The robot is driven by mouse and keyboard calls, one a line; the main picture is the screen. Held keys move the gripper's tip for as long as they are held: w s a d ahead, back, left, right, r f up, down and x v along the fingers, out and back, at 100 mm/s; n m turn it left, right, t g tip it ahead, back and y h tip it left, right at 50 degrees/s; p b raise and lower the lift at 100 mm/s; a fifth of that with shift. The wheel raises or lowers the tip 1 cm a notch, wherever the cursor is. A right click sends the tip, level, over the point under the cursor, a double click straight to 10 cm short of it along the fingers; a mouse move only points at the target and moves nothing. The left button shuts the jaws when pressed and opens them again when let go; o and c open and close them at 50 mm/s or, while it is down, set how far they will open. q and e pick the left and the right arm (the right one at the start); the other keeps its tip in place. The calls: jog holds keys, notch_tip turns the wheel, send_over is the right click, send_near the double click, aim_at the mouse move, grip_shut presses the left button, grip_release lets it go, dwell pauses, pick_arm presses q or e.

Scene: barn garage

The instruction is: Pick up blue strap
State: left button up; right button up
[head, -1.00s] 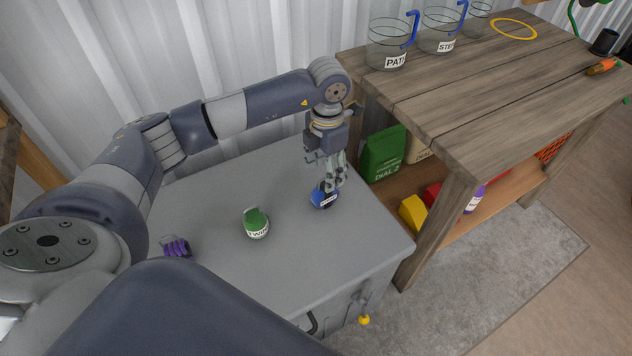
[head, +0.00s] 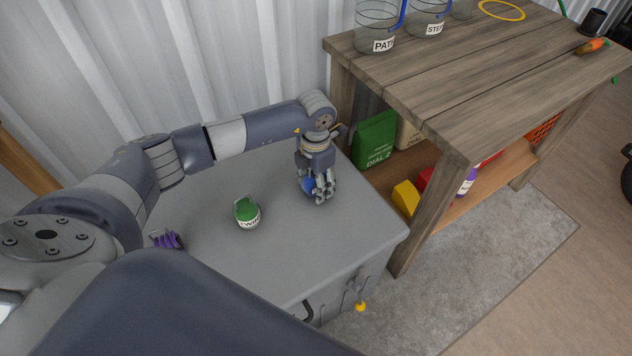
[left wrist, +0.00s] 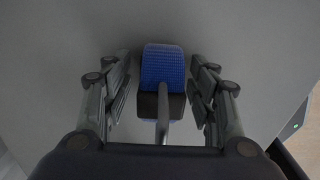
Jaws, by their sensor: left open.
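The blue strap (head: 307,185) is a small rolled bundle on the grey cabinet top (head: 275,240), partly hidden behind my left gripper in the head view. My left gripper (head: 322,198) is open and points down over it. In the left wrist view the strap (left wrist: 162,68) lies between the two open fingers (left wrist: 161,92), with a gap on each side. A dark block and a grey bar sit at its near end. My right gripper is not in view.
A green item (head: 246,212) with a white label and a purple strap (head: 166,239) lie left on the same top. A wooden workbench (head: 455,75) with glass jars (head: 377,28) stands to the right. A corrugated wall (head: 230,60) closes the back.

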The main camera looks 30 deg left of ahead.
pick_arm(q)
jog(key=shift+r, duration=0.1)
jog(key=c, duration=1.2)
jog(key=shift+c, duration=0.2)
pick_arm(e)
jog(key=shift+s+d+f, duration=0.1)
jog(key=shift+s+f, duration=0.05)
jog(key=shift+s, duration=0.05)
pick_arm(q)
jog(key=shift+r, duration=0.45)
jog(key=r, duration=0.3)
jog(key=shift+d, duration=0.3)
jog(key=s+d, duration=0.2)
jog(key=d, duration=0.2)
jog(key=s+d, duration=0.2)
jog(key=d, duration=0.3)
jog(key=s+d+r, duration=0.1)
jog(key=s+d, duration=0.1)
jog(key=d, duration=0.3)
jog(key=shift+s+d+p, duration=0.1)
jog(key=shift+p, duration=0.25)
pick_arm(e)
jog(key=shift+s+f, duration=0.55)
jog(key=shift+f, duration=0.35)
